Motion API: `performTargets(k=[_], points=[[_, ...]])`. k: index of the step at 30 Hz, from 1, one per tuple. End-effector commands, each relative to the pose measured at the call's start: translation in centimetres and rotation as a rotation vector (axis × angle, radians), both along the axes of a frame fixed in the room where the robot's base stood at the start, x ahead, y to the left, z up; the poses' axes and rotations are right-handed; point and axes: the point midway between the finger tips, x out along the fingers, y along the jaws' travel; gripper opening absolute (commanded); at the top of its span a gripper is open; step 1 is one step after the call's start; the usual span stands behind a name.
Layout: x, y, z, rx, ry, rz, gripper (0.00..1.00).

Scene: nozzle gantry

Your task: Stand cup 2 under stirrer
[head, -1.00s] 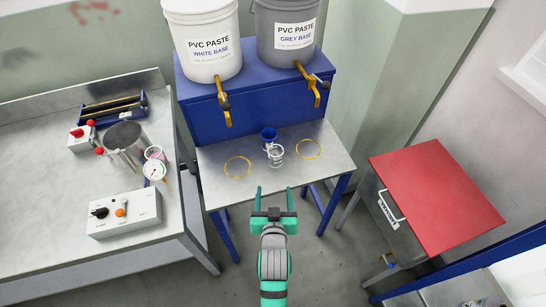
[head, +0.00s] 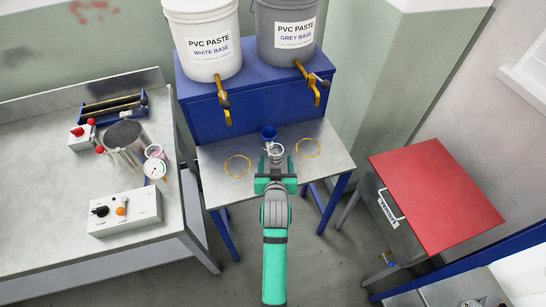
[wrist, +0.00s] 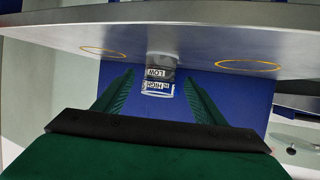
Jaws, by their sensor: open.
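A clear cup (head: 276,149) with white markings stands on the small metal table (head: 220,185), between two yellow rings. I cannot read a number on it. My gripper (head: 276,168) is at the near side of this cup, open, and hides its lower part in the head view. Contact cannot be told. On the left bench is a metal pot (head: 124,146). I cannot make out which part there is the stirrer.
White (head: 205,45) and grey (head: 288,35) paste buckets with brass taps sit on a blue box. A pinkish cup (head: 154,152), a gauge (head: 155,171) and a control box (head: 124,212) are on the left bench. A red-topped cabinet (head: 435,195) stands right.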

Motion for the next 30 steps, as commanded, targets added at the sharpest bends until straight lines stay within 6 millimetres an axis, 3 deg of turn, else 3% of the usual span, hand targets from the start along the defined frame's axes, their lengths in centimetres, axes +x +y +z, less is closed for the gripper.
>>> performTargets(k=[9, 18, 24, 30], points=[[3.7, 0.0, -1.6, 0.000, -0.001, -0.001, 0.64], [4.0, -0.1, -1.8, 0.000, -0.001, -0.003, 0.64], [4.0, -0.1, -1.8, 0.000, -0.001, -0.002, 0.17], [4.0, -0.1, -1.8, 0.000, -0.001, -0.002, 0.13]])
